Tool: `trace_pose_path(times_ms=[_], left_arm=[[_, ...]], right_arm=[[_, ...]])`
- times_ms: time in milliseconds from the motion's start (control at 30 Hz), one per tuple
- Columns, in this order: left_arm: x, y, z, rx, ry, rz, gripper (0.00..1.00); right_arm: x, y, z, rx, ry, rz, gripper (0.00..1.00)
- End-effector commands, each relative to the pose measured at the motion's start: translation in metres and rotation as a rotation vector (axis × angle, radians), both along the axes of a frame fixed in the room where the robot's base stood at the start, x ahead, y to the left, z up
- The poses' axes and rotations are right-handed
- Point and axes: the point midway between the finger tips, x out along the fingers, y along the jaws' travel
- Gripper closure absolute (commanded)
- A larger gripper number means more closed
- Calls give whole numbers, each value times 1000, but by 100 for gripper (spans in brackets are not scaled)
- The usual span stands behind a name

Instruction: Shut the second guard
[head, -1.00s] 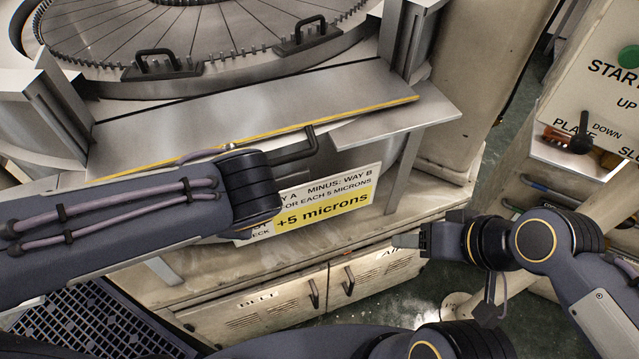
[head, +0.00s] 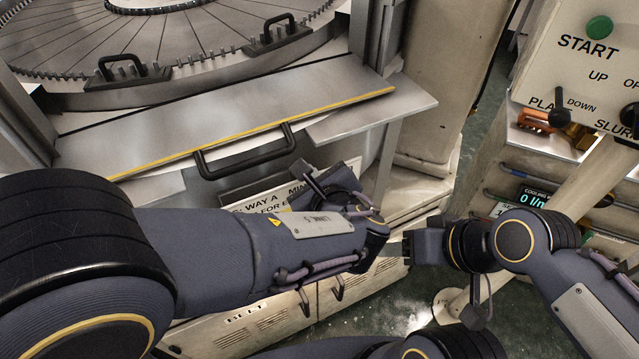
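A grey metal guard panel (head: 225,118) with a yellow lower edge lies across the front of the lapping machine, below the round plate. It has a black bar handle (head: 246,160) on its front. Only this guard shows clearly, and I cannot tell whether it is the second one. My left gripper (head: 312,186) is just right of and below the handle, apart from it, partly hidden by its own wrist. Its finger gap is unclear. My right gripper (head: 393,246) is lower right, away from the guard, close to my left wrist. Its finger opening does not show.
The round plate (head: 180,45) carries black-handled blocks (head: 275,38). A metal side shelf (head: 375,118) and posts flank the guard. A label card (head: 262,196) hangs below, partly covered by my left arm. A control panel (head: 590,75) with a green START button stands at right.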

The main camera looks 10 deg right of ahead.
Motion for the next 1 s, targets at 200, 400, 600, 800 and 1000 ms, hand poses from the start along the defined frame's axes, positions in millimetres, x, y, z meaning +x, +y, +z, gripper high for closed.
trace_pose_path(times_ms=[200, 400, 600, 800, 1000], left_arm=[[12, 10, 21, -5, 0, 0, 100], [11, 15, 32, -2, 1, 0, 100], [11, 16, 32, -1, 1, 0, 100], [11, 16, 33, -2, 3, 1, 100], [11, 16, 45, -11, 35, 2, 100]], right_arm=[[0, 0, 15, 0, 0, 0, 42], [0, 0, 19, 0, 0, 0, 42], [0, 0, 18, 0, 0, 0, 42], [0, 0, 19, 0, 0, 0, 42], [0, 0, 32, 0, 0, 0, 42]])
